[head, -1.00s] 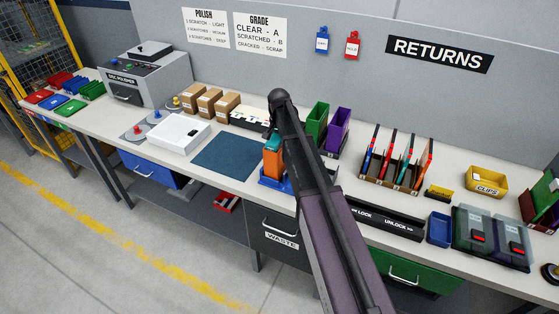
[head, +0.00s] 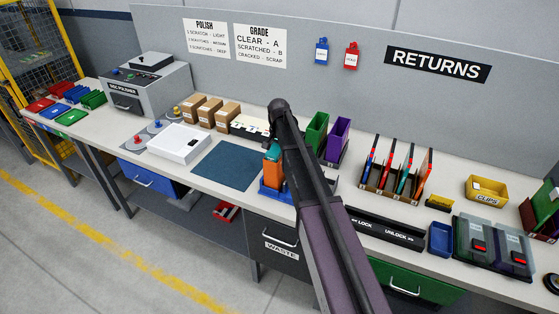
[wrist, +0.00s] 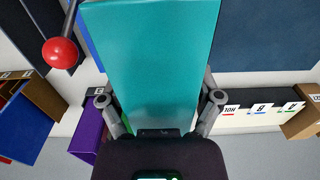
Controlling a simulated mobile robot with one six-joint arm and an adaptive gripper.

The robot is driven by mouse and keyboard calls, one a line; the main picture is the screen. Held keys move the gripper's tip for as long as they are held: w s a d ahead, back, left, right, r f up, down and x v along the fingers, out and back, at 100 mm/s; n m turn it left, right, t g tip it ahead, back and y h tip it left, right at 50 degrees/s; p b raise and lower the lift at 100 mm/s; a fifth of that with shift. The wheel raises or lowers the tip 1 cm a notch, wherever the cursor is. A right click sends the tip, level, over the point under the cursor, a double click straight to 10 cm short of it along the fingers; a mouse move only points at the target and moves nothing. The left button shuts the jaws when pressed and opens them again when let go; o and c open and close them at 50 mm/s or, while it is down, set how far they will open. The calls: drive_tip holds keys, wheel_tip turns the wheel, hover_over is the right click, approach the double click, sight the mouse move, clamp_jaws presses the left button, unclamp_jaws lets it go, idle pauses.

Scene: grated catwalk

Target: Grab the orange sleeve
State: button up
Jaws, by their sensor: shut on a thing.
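The orange sleeve (head: 273,173) stands upright at the blue holder (head: 268,190) near the bench's front edge. A teal piece (head: 272,153) shows right above the orange; I cannot tell whether the two are one object. In the wrist view the teal piece (wrist: 155,55) fills the middle, and the fingers of my gripper (wrist: 160,100) lie along its two sides, shut on it. In the head view my dark arm hides most of the gripper. No orange shows in the wrist view.
A dark blue mat (head: 228,165) lies left of the holder. Green (head: 316,131) and purple (head: 338,138) bins stand behind to the right. A red ball on a dark rod (wrist: 60,52) is close by in the wrist view. A rack with several sleeves (head: 395,192) stands farther right.

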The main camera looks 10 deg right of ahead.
drive_tip(key=shift+r, duration=0.15)
wheel_tip(320, 180, up, 10)
drive_tip(key=p, duration=1)
drive_tip(key=shift+f, duration=0.2)
drive_tip(key=shift+r, duration=0.15)
idle(0.4)
